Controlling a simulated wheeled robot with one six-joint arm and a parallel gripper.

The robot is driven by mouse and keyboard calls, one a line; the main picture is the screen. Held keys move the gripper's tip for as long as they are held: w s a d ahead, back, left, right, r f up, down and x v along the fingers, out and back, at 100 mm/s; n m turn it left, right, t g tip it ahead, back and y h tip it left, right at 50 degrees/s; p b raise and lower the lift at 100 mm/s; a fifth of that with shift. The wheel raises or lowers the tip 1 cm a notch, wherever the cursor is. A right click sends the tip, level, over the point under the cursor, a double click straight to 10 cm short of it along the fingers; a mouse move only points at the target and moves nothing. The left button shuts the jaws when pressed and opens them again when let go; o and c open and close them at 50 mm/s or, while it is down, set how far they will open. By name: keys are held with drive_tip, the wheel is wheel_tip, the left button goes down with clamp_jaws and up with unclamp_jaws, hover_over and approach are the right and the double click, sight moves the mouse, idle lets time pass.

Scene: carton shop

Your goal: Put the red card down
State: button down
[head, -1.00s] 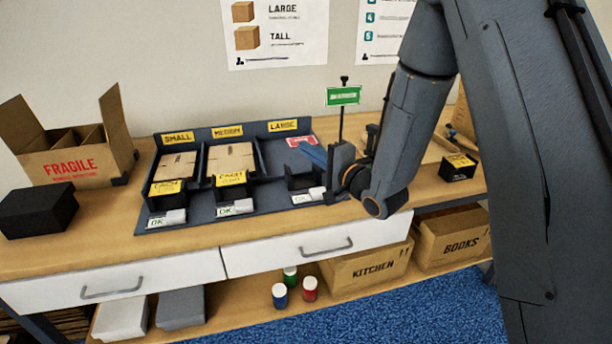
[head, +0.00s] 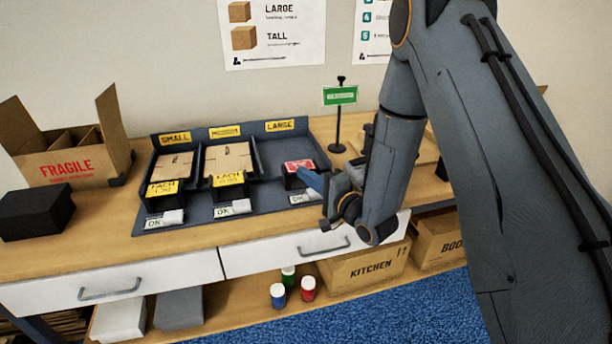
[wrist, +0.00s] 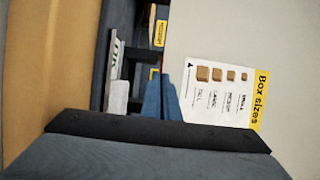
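The red card (head: 298,166) is at the front of the LARGE bay, just above its dark front block (head: 294,182). My gripper (head: 310,179) comes in from the right, its blue fingers at the card's lower right edge. The gripper appears shut on the card. I cannot tell whether the card touches the block. The LARGE bay (head: 278,152) looks empty behind it.
The SMALL and MEDIUM bays hold flat cartons (head: 229,157) and have yellow cards (head: 229,180) at their fronts. White OK tags line the dark rack's front edge. A green sign (head: 340,95) stands behind right; a FRAGILE box (head: 68,165) is far left.

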drive_tip(key=shift+f, duration=0.35)
drive_tip(key=c, duration=2)
unclamp_jaws()
drive_tip(key=shift+c, duration=0.2)
drive_tip(key=shift+r, duration=0.35)
drive_tip(key=shift+s+d, duration=0.25)
drive_tip(key=v, duration=1.1)
drive_tip(key=shift+s+b, duration=0.2)
drive_tip(key=shift+b, duration=0.25)
drive_tip(key=shift+d+r, duration=0.1)
